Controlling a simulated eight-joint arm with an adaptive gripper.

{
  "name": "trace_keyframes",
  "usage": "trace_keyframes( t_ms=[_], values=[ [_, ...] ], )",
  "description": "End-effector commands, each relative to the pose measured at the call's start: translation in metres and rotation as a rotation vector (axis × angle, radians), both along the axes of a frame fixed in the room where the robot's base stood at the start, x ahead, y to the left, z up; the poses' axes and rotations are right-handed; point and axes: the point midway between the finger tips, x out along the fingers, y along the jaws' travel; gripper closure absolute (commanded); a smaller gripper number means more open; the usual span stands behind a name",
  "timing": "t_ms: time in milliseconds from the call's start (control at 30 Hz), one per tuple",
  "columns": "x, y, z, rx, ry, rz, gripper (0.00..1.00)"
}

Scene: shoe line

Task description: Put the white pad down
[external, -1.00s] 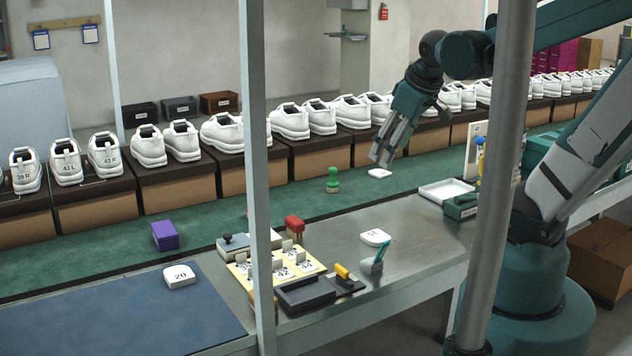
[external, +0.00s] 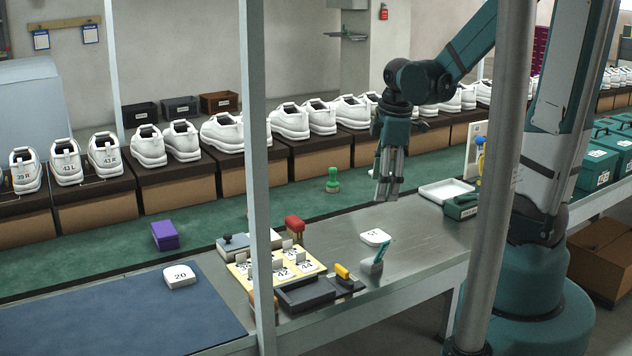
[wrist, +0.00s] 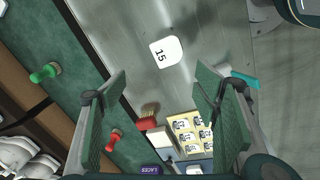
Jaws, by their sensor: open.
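A white pad marked 15 (external: 375,237) lies flat on the steel bench. In the wrist view the pad (wrist: 166,52) lies beyond and between the fingers, apart from them. My gripper (external: 386,198) points down above the back part of the bench, near the green belt, behind the pad in the external view. It is open, and in the wrist view the space between its fingers (wrist: 165,90) is empty. Another white pad marked 20 (external: 180,276) lies on the blue mat (external: 110,318).
A yellow board (external: 240,270) of numbered tags, a dark tray (external: 305,296), a teal-handled tool (external: 376,262) and a red-topped brush (external: 294,226) stand left and front. A white tray (external: 446,191) lies right. A post crosses the bench.

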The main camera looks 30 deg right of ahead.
Motion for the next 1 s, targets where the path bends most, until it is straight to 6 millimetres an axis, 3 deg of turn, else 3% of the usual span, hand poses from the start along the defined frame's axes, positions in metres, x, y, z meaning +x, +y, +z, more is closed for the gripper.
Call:
trace_keyframes(
  t_ms=[500, 1000],
  values=[
    [0.006, -0.001, -0.061, -0.036, 0.142, 0.362, 0.39],
    [0.005, -0.001, -0.073, -0.037, 0.17, 0.436, 0.39]
  ],
)
